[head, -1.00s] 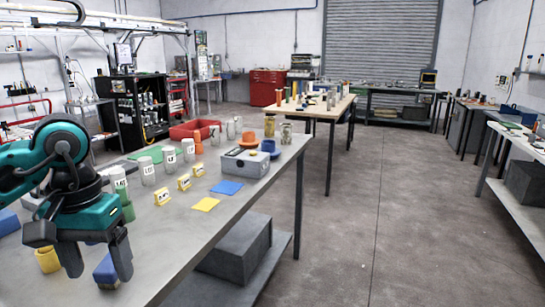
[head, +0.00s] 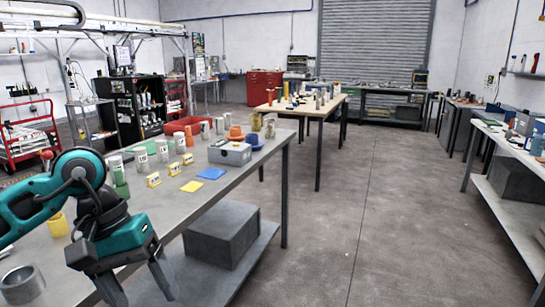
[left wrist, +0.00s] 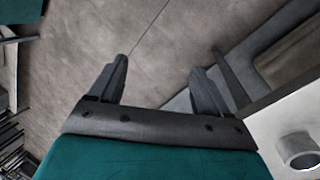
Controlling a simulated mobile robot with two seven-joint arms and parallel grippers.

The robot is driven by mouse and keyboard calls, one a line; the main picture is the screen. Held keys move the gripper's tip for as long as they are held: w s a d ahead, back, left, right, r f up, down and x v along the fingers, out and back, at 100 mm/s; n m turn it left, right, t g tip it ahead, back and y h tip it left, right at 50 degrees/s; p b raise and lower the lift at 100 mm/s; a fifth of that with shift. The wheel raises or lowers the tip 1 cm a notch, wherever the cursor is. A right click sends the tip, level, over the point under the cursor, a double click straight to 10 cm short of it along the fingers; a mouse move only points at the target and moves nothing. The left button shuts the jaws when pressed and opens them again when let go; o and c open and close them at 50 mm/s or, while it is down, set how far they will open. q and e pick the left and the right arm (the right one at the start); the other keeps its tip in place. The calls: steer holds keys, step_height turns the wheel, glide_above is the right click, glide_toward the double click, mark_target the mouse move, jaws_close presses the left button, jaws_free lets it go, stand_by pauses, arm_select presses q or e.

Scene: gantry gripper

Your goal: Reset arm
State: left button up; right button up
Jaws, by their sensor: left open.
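My left gripper (head: 140,291) hangs fingers-down at the front edge of the long grey table (head: 222,178) in the head view. Its two fingers are spread with nothing between them. In the left wrist view, the gripper (left wrist: 158,70) also shows open and empty, with bare concrete floor beyond the fingers. My teal left arm comes in from the left, bent at the elbow. My right arm and gripper are in neither view.
A grey ring-shaped cylinder (head: 22,284) and yellow cup (head: 58,225) stand on the table near my arm. Labelled jars, yellow tags, a blue card (head: 211,173) and grey box (head: 230,152) lie farther back. A dark crate (head: 222,236) sits below.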

arm_select(q)
steer(key=s+d+r+n+h, duration=0.1)
steer(key=s+d+n+h, duration=0.1)
steer(key=d+n+h, duration=0.65)
steer(key=s+d+r+n+h, duration=0.1)
steer(key=s+d+n+h, duration=0.1)
steer(key=d+n+h, duration=0.65)
steer(key=w+a+f+n+t+y, duration=0.2)
steer(key=a+f+n+t+y, duration=0.3)
steer(key=n, duration=0.7)
steer(key=w+a+f+n+t+y, duration=0.1)
steer(key=w+f+n+t+y, duration=0.15)
steer(key=n+t, duration=0.7)
steer(key=w+a+f+n+t+y, duration=0.25)
steer(key=f+n+t, duration=0.2)
steer(key=n, duration=0.95)
steer(key=s+a+f+n+g+y, duration=0.3)
steer(key=s+f+n, duration=0.3)
steer(key=f+n, duration=0.2)
steer(key=s+a+f+n+g+y, duration=0.4)
steer(key=f+n, duration=0.4)
steer(key=f, duration=0.3)
steer(key=s+y, duration=0.1)
steer(key=s, duration=0.1)
steer(key=shift+s+f, duration=0.25)
steer(key=shift+s, duration=0.15)
steer(key=shift+c, duration=0.3)
